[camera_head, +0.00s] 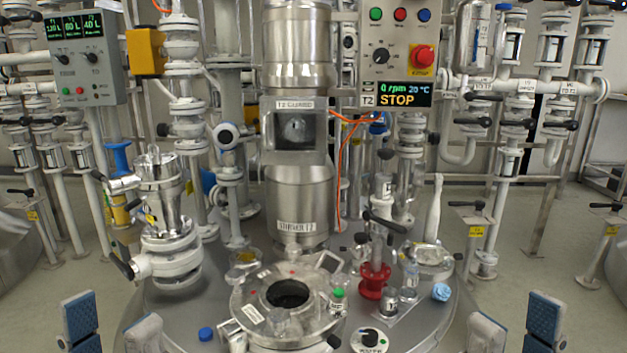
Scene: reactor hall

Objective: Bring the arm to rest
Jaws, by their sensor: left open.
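My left gripper (113,326) shows at the bottom left edge, fingers pointing up and spread apart, with nothing between them. A blue pad shows on its outer finger. My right gripper (515,326) shows at the bottom right edge in a similar pose, its two fingers apart and empty. Both grippers appear in front of the round grey reactor top, one on each side. Most of both arms is out of the picture.
The reactor lid has an open round manhole (288,294). A control panel (399,50) reads STOP. Pipes fill the back.

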